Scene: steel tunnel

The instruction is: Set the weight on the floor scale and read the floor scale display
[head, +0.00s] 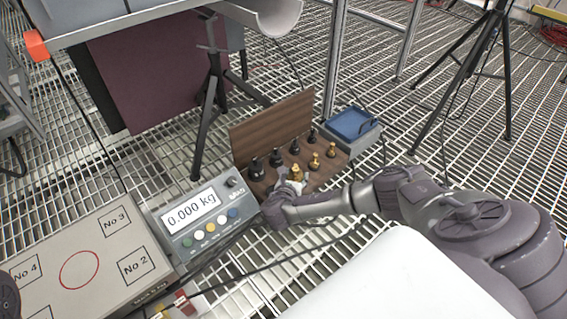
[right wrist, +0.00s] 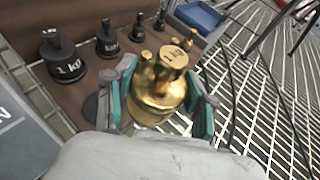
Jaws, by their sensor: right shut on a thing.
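The floor scale (head: 108,228) is a flat pale plate with a red circle and numbered boxes, at the lower left of the head view. Its top is bare where I see it. Its display (head: 190,213) reads 0.000 kg. My right gripper (head: 291,184) is at the near edge of the wooden weight case (head: 270,122), shut on a brass weight (right wrist: 160,85).
Black weights (right wrist: 65,60) and smaller brass weights (head: 314,160) stand in the case beside the held one. A blue tray (head: 352,123) is behind right. Tripod legs (head: 207,120) stand behind the display. A cable crosses the grating in front of it.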

